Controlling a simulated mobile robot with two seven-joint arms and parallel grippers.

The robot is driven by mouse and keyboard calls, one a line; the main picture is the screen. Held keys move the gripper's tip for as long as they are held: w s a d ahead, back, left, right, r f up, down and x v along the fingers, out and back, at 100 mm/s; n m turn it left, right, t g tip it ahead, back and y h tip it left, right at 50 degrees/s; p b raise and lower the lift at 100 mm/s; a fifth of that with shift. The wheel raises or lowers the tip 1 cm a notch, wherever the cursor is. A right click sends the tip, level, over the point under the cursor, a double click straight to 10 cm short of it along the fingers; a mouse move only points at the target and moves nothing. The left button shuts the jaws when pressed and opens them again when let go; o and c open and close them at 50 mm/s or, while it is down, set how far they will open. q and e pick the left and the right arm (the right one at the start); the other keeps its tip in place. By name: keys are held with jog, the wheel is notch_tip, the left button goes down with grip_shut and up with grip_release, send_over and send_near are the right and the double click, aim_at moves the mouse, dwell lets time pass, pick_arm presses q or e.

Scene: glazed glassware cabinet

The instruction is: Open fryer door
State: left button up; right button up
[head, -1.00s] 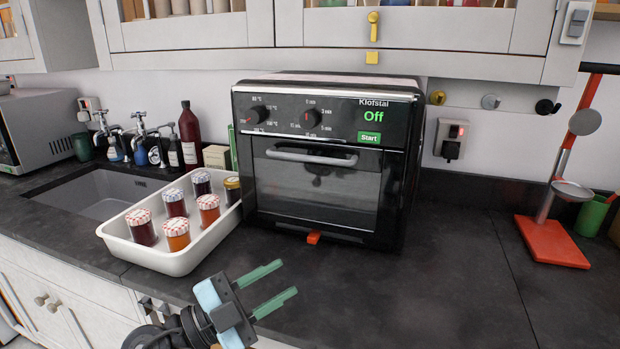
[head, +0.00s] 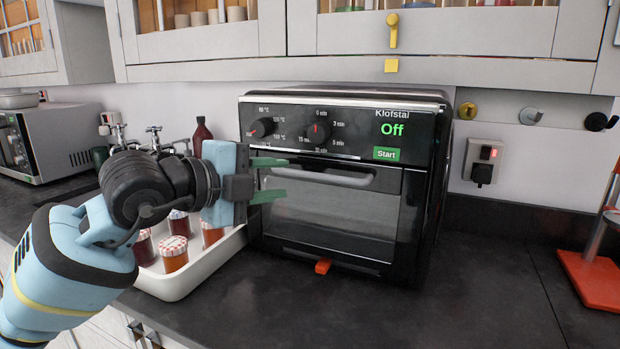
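The fryer (head: 345,180) is a black countertop oven marked Klofstal, with two knobs and a green "Off" display. Its glass door (head: 335,215) is shut. A grey horizontal handle (head: 322,178) runs along the top of the door. My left gripper (head: 268,179) is open, with its two green fingers one above the other, pointing right at the left end of the handle. In the picture the fingers overlap the door's upper left corner; I cannot tell whether they touch it. Nothing shows between them. My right gripper is not in view.
A white tray (head: 205,273) with several jam jars stands left of the fryer, partly behind my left arm. An orange tab (head: 323,267) sits below the door. The counter in front is clear. A red stand (head: 592,278) is at the right; cabinets hang above.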

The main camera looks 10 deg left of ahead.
aim_at(315, 177)
pick_arm(q)
jog(key=shift+p+x, duration=0.35)
jog(key=shift+x, duration=3.55)
grip_shut()
